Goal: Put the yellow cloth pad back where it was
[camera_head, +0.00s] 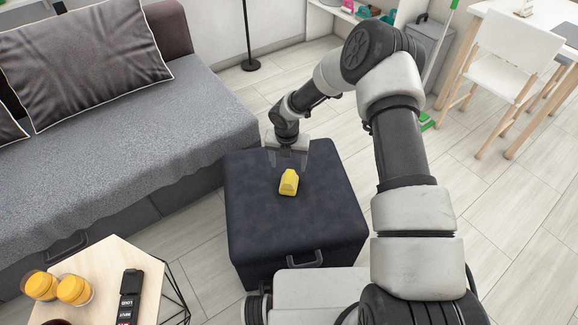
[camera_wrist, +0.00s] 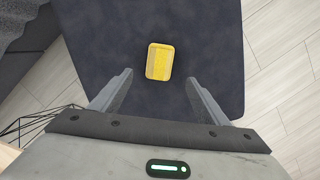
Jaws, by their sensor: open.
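The yellow cloth pad (camera_head: 289,182) lies on top of the dark blue ottoman (camera_head: 255,215), near the middle of its top. It also shows in the wrist view (camera_wrist: 160,61), ahead of the fingertips. My gripper (camera_head: 287,165) is above the ottoman, on the far side of the pad in the head view. In the wrist view my gripper (camera_wrist: 160,85) has its two fingers wide apart with nothing between them. The pad is apart from both fingers.
A grey sofa (camera_head: 130,150) stands to the left of the ottoman. A wooden side table (camera_head: 105,265) at the lower left holds orange-yellow jars (camera_head: 74,290) and a black remote (camera_head: 129,298). White chairs (camera_head: 505,60) stand at the right. Bare floor (camera_head: 480,240) lies right of the ottoman.

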